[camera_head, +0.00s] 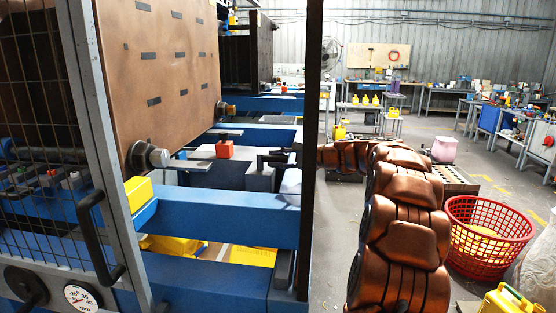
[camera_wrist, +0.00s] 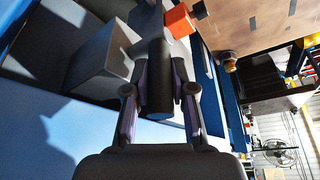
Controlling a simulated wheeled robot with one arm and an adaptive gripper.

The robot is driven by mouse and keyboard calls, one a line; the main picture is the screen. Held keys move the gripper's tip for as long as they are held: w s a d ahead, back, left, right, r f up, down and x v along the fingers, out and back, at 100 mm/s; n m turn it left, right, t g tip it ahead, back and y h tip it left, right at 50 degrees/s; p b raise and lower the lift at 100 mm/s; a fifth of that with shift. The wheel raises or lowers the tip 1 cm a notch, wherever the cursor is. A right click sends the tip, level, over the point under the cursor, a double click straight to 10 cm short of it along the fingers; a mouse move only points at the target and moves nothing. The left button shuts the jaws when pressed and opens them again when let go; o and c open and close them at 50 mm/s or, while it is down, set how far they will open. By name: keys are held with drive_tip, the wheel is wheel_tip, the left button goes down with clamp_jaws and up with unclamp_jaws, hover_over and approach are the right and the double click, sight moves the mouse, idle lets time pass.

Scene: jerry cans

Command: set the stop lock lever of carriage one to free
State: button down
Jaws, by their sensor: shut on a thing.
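The stop lock lever shows in the wrist view as a thick black grip (camera_wrist: 158,84) beside a grey block (camera_wrist: 103,62). My gripper (camera_wrist: 159,92) has a finger on each side of this grip and is shut on it. In the head view my gripper (camera_head: 276,158) reaches in from the right, past the dark upright post, at the grey block (camera_head: 260,177). The lever is too small there to tell from the gripper. An orange-red block (camera_head: 224,149) sits left of it, and also shows in the wrist view (camera_wrist: 180,20). No free or locked marking is readable.
The dark post (camera_head: 312,130) stands close beside my forearm. A blue beam (camera_head: 230,215) runs below the gripper, and a large brown plate (camera_head: 160,65) stands at left. A mesh door (camera_head: 105,150) is nearer. A red basket (camera_head: 488,235) is on the floor at right.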

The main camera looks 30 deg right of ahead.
drive_tip(key=shift+s+a+f, duration=0.1)
drive_tip(key=shift+f, duration=0.05)
drive_tip(key=shift+s+a+m+t+h+b, duration=0.2)
drive_tip(key=shift+a+m+t+h+b, duration=0.15)
drive_tip(key=shift+m+h+b, duration=0.45)
drive_tip(key=m+h, duration=0.1)
drive_tip(key=m+t+h+b, duration=0.1)
drive_tip(key=h, duration=0.1)
drive_tip(key=s+a+m+h+b, duration=0.1)
drive_tip(key=h, duration=0.1)
drive_tip(key=shift+a+m, duration=0.1)
drive_tip(key=shift+m, duration=0.2)
drive_tip(key=shift+m+h, duration=0.3)
drive_tip(key=shift+h, duration=0.2)
drive_tip(key=c, duration=1.2)
unclamp_jaws()
drive_tip(key=shift+c, duration=0.2)
drive_tip(key=shift+s, duration=0.1)
drive_tip(key=v, duration=1.1)
drive_tip(key=shift+s, duration=0.4)
